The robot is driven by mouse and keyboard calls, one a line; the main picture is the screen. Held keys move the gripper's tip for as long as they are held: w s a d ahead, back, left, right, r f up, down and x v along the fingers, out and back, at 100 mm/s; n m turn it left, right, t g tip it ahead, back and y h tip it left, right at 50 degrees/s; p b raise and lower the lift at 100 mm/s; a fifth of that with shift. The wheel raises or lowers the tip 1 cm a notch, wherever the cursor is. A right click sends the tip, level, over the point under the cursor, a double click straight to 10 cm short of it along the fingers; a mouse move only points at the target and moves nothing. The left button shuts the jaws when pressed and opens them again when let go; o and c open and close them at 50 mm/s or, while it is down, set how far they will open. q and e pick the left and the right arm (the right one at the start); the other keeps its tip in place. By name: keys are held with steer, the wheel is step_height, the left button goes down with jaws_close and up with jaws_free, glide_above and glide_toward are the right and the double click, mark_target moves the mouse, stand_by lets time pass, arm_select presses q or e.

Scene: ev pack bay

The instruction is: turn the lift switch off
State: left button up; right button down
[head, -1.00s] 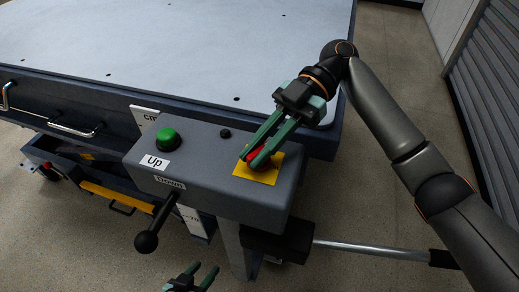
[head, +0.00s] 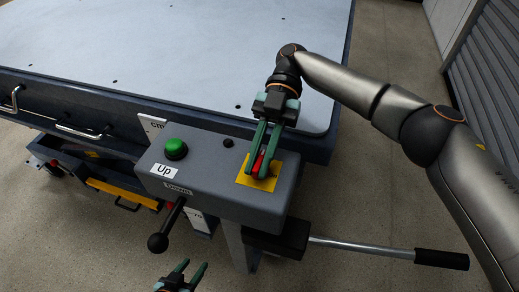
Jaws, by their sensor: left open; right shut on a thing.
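The grey lift control box (head: 215,188) stands at the near edge of the lift table. On its top right is a red switch (head: 258,168) on a yellow plate (head: 270,183). My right gripper (head: 260,172) points down at the switch and is shut on it, its green fingers on either side and hiding part of it. A green button (head: 176,149) marked Up sits on the left of the box. A black ball-ended lever (head: 158,242) marked Down sticks out from its front. My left gripper (head: 188,272) is open and empty, low in front of the box.
The large pale table top (head: 190,60) fills the back. A long handle with a black grip (head: 441,259) sticks out to the right below the box. An open drawer with a yellow edge (head: 120,193) is at the left. Floor is clear around the front.

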steer(key=shift+p, duration=0.3)
steer(key=shift+f+n+h, duration=0.1)
steer(key=shift+n+h, duration=0.2)
steer(key=c, duration=0.9)
jaws_free()
steer(key=shift+o, duration=0.2)
steer(key=shift+r, duration=0.2)
